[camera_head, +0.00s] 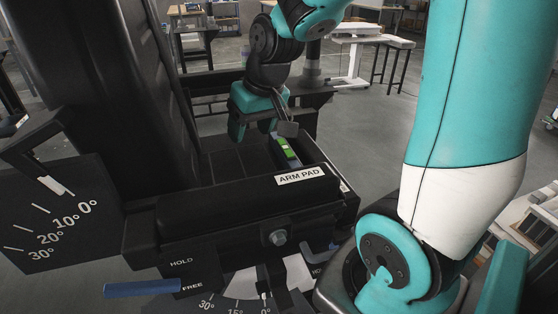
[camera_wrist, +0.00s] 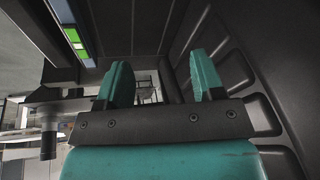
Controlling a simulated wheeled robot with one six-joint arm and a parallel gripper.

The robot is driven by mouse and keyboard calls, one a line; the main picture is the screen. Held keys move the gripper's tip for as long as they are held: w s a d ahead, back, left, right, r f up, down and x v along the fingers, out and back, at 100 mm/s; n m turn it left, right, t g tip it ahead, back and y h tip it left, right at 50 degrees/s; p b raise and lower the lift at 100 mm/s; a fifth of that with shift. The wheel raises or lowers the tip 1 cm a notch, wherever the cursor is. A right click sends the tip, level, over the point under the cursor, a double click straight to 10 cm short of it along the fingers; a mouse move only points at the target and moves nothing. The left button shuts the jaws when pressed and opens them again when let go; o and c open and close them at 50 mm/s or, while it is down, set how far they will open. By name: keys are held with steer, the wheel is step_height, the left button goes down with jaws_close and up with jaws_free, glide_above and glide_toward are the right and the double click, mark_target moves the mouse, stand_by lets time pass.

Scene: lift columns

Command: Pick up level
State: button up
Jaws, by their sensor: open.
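The level (camera_head: 287,148) is a slim bar with a bright green face and a blue end. In the head view it lies tilted in the black tray-like space behind the arm pad. It also shows at the upper left of the wrist view (camera_wrist: 76,38), outside the fingers. My gripper (camera_head: 254,122) is above and to the left of the level in the head view. Its teal fingers are apart with nothing between them in the wrist view (camera_wrist: 160,80). The lower end of the level is partly hidden behind the pad.
The black arm pad (camera_head: 235,198) stands in front of the level. A black column (camera_head: 95,100) rises at the left, beside an angle dial plate (camera_head: 65,225). A blue-handled lever (camera_head: 142,288) sticks out below. Tables stand farther back on open floor.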

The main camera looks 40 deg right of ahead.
steer(key=w+d+f+m+h, duration=0.1)
steer(key=d+f+m+h, duration=0.1)
steer(key=d, duration=0.6)
steer(key=w+d+f+m+h, duration=0.1)
steer(key=d+f+m, duration=0.1)
steer(key=d, duration=0.6)
glide_toward(285, 148)
steer(key=x, duration=0.5)
steer(key=shift+s+f, duration=0.15)
steer(key=shift+s, duration=0.25)
steer(key=x, duration=0.6)
steer(key=shift+w+f, duration=0.1)
steer(key=shift+w, duration=0.25)
steer(key=shift+t, duration=0.3)
jaws_close()
steer(key=shift+r, duration=0.2)
